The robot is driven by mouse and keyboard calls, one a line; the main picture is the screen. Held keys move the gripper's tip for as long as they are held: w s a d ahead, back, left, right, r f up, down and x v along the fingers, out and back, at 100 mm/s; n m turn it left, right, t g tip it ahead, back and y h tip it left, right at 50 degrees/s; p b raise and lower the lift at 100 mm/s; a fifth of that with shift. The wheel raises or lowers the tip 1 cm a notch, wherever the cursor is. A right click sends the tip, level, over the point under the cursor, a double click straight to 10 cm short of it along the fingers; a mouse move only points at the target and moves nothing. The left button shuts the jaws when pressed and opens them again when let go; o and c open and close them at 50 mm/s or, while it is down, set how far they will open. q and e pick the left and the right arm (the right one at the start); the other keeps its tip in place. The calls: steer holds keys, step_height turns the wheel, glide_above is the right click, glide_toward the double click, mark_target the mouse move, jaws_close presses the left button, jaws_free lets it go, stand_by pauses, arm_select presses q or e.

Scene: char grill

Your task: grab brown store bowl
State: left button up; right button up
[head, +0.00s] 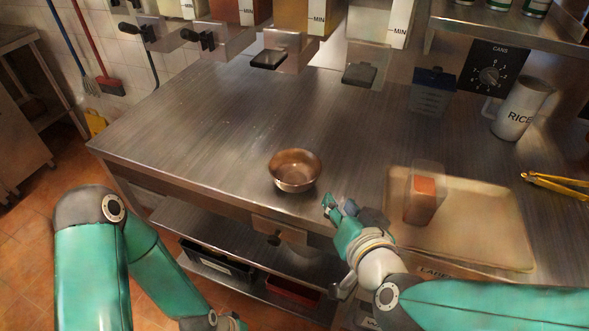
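The brown bowl (295,171) is a small copper-coloured round bowl. It stands upright and looks empty on the steel counter (215,130), close to its front edge. My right gripper (342,207) is just to the right of the bowl and nearer to me, at the counter's front edge. It looks apart from the bowl, and nothing shows in it. Its fingers are small and seen at an angle, so I cannot tell their opening. My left arm hangs low at the left, and its gripper is cut off by the bottom edge.
A beige tray (480,243) with an orange-brown container (424,195) lies to the right of my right gripper. A white RICE jug (520,110) and yellow tongs (555,184) are farther right. Dispensers (288,47) hang at the back. The counter left of the bowl is clear.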

mark_target(295, 174)
steer(key=shift+t, duration=0.3)
steer(key=p+x, duration=0.1)
steer(key=x, duration=0.2)
steer(key=r+p+x, duration=0.1)
steer(key=x, duration=0.3)
steer(key=p+x, duration=0.1)
steer(key=x, duration=0.3)
steer(key=shift+w+a+r, duration=0.1)
steer(key=shift+w+r, duration=0.05)
steer(key=shift+w, duration=0.15)
steer(key=shift+f+p+x, duration=0.15)
steer(key=shift+p+x, duration=0.3)
steer(key=shift+x, duration=0.9)
steer(key=shift+f+p+x, duration=0.15)
steer(key=shift+p+x, duration=0.25)
steer(key=shift+x, duration=0.95)
steer(key=shift+s, duration=0.1)
jaws_close()
